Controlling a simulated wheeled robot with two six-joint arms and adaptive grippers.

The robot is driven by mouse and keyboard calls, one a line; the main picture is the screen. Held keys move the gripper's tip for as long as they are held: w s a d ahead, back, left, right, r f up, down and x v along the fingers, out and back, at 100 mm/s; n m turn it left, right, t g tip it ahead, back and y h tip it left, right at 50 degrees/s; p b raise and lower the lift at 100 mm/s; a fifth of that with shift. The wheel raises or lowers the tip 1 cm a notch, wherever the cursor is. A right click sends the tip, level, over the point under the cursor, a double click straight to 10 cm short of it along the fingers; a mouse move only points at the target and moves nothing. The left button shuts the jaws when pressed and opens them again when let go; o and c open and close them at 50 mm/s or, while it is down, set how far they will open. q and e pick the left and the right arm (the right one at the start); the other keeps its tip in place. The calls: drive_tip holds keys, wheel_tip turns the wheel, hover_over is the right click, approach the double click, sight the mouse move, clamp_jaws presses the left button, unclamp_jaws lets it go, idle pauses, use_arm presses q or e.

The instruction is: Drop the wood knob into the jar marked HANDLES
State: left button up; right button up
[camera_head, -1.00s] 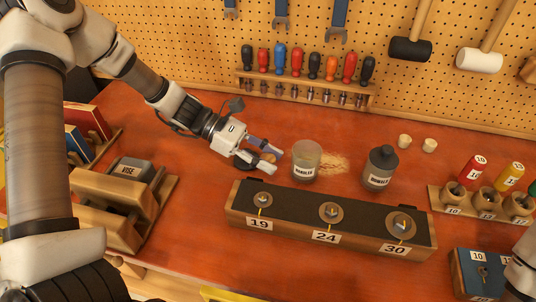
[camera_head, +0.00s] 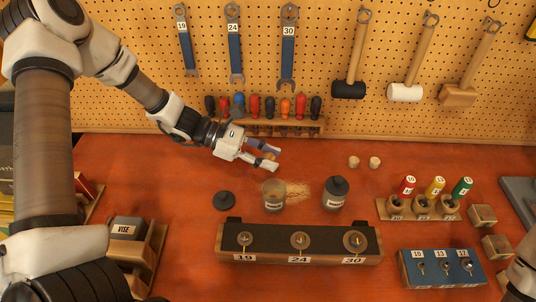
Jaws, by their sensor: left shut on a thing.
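The glass jar (camera_head: 273,198) stands open on the red-brown bench, with a white label that seems to read HANDLES. A black lid (camera_head: 224,201) lies on the bench to its left. My left gripper (camera_head: 269,156) is above and behind the jar in the picture, apart from it. It is shut on a small tan-brown thing, apparently the wood knob (camera_head: 270,156), mostly hidden by the fingers. Two pale wood pieces (camera_head: 354,161) (camera_head: 375,162) stand on the bench at the back. My right gripper is not seen; only part of my right arm shows at the lower right.
A dark-lidded jar (camera_head: 335,196) with a hard-to-read label stands right of the open jar. The wooden block marked 19, 24, 30 (camera_head: 230,258) lies in front. A screwdriver rack (camera_head: 318,127) is behind. Sawdust lies between the jars. A vise (camera_head: 127,228) is at left.

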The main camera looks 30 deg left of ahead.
use_arm(q)
wheel_tip(320, 180, down, 5)
drive_tip(key=b, duration=0.3)
drive_tip(key=o, duration=0.9)
drive_tip(key=shift+c, duration=0.2)
drive_tip(key=v, duration=1.2)
